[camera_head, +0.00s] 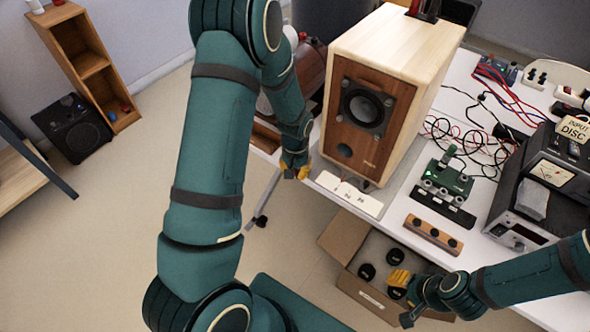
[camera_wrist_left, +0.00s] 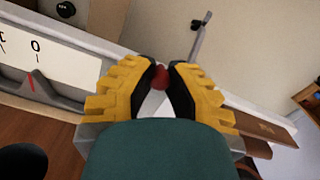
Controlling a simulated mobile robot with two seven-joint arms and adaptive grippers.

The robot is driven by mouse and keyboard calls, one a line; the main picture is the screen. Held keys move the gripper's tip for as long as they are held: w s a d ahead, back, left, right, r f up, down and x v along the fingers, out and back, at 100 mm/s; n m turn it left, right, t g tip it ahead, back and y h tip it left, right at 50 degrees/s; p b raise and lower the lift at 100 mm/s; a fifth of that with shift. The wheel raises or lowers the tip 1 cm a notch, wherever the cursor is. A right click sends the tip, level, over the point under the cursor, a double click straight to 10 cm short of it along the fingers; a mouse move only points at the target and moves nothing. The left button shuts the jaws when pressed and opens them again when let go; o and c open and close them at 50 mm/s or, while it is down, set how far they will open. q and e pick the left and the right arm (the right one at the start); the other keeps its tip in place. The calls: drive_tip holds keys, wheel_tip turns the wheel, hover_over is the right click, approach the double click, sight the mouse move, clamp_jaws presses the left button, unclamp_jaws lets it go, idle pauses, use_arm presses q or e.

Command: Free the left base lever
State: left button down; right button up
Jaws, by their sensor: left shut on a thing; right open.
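A wooden speaker (camera_head: 420,45) stands upright on the table, with a white numbered scale (camera_head: 348,192) at its foot. My left gripper (camera_head: 299,170) is low at the speaker's left front corner. In the left wrist view, my left gripper (camera_wrist_left: 161,78) is shut on a small red knob (camera_wrist_left: 160,75), taken to be the end of the left base lever. The lever's shaft is mostly hidden by the fingers. The scale (camera_wrist_left: 40,48) shows there with a red pointer near 0. My right gripper (camera_head: 402,297) is open and empty, above the open carton.
The cardboard carton (camera_head: 335,238) below the table edge holds several round black pieces. A green switch box (camera_head: 446,178), a wooden strip with black knobs (camera_head: 433,235) and a dark meter unit (camera_head: 545,180) stand on the table. Loose cables lie behind them.

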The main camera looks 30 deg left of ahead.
use_arm(q)
drive_tip(key=shift+s, duration=0.1)
drive_tip(key=c, duration=0.9)
unclamp_jaws()
wheel_tip(320, 180, up, 12)
drive_tip(key=s+d+f+h, duration=0.2)
drive_tip(key=s+d+f, duration=0.4)
drive_tip(key=d+f, duration=0.2)
drive_tip(key=s+d+f+t+h, duration=0.1)
drive_tip(key=s+d+f, duration=0.5)
drive_tip(key=d, duration=0.5)
wheel_tip(320, 180, down, 3)
drive_tip(key=shift+s+d+r+m+t+h, duration=0.1)
drive_tip(key=shift+s+d+m+t+h, duration=0.1)
drive_tip(key=shift+s+m+t+h, duration=0.15)
